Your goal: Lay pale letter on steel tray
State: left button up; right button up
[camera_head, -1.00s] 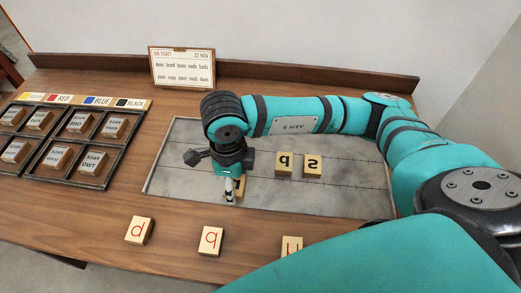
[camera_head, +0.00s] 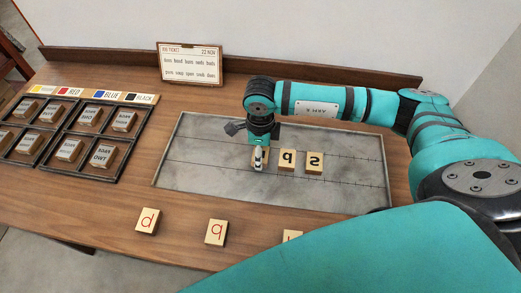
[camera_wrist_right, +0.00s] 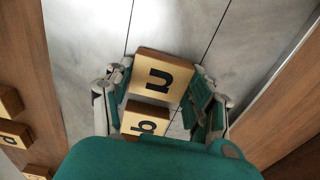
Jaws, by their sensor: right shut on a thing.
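My right gripper (camera_head: 258,163) is over the steel tray (camera_head: 205,150), just left of two pale letter blocks, one (camera_head: 287,160) and another (camera_head: 314,162), lying on it. In the right wrist view the right gripper (camera_wrist_right: 163,84) is shut on a pale wooden block with a black letter like n or u (camera_wrist_right: 158,74). A block marked like b or q (camera_wrist_right: 145,119) lies close beside the held one. In the head view the held block is mostly hidden by the fingers. I cannot tell whether it touches the tray. My left gripper is not in view.
Blocks with red letters, a d (camera_head: 147,221), a q (camera_head: 216,232) and one partly hidden (camera_head: 292,236), lie along the table's front. A dark compartment case (camera_head: 74,132) with stamp blocks stands left. A ticket card (camera_head: 190,64) stands behind. The tray's left part is clear.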

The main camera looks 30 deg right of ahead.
jog(key=shift+f, duration=0.1)
jog(key=shift+f+b, duration=0.15)
jog(key=shift+b, duration=0.15)
jog(key=o, duration=1.1)
jog(key=shift+r+p, duration=0.25)
jog(key=shift+p, duration=0.05)
notch_tip(320, 180, up, 12)
jog(key=b, duration=0.2)
